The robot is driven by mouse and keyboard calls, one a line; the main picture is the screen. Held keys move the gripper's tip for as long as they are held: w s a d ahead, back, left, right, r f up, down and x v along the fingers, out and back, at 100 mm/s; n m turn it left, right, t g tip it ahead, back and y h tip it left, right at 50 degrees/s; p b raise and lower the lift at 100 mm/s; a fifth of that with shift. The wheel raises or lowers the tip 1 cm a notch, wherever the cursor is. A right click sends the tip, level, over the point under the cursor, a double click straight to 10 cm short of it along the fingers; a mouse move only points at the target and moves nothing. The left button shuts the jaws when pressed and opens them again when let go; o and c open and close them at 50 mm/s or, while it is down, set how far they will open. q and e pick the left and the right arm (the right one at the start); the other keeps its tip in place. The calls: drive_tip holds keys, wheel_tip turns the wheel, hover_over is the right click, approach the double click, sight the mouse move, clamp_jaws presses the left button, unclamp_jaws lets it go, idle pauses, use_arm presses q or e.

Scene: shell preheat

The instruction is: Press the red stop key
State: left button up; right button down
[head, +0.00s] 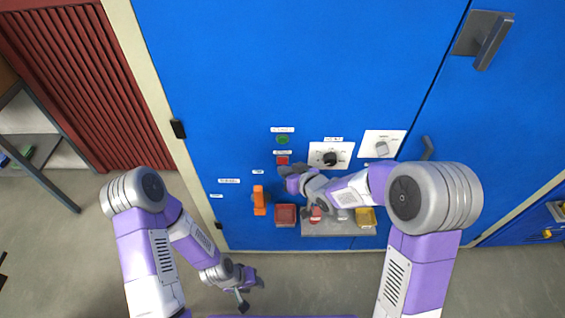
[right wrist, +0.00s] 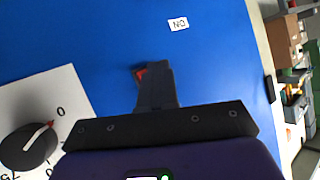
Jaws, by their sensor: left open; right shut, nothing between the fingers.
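The red stop key (head: 282,160) is on the blue cabinet front, below a green key (head: 282,139). My right gripper (head: 284,169) is shut and empty, with its fingertips at the red key's lower edge in the head view. In the right wrist view the shut fingers (right wrist: 154,78) hide most of the red key (right wrist: 138,71); only a red sliver shows beside their tips. I cannot tell whether they touch it. My left gripper (head: 252,286) is open and empty, low over the floor in front of the cabinet.
A black dial (head: 331,158) on a white plate is right of the keys; another white knob plate (head: 381,148) is farther right. Below are an orange handle (head: 259,201), a red box (head: 285,215) and a grey shelf (head: 340,229) with small items.

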drive_tip(key=shift+s, duration=0.1)
drive_tip(key=s+b, duration=0.2)
drive_tip(key=s, duration=0.3)
idle(0.5)
idle(0.6)
drive_tip(key=s+d+f+m+g+h, duration=0.2)
drive_tip(key=s+d+f, duration=0.2)
drive_tip(key=f, duration=0.5)
drive_tip(key=s+d+f+m+g+h, duration=0.1)
drive_tip(key=s+d+f+m+g, duration=0.2)
drive_tip(key=f, duration=0.7)
drive_tip(key=s+d+f+m+g, duration=0.1)
drive_tip(key=s+f+g, duration=0.1)
drive_tip(key=s+f, duration=0.2)
drive_tip(key=s+f+m+g, duration=0.1)
drive_tip(key=s+f, duration=0.3)
drive_tip(key=s, duration=0.6)
drive_tip(key=shift+d+f+m+g, duration=0.2)
drive_tip(key=shift+d+m+g, duration=0.15)
drive_tip(key=shift+g, duration=0.35)
drive_tip(key=shift+d, duration=0.15)
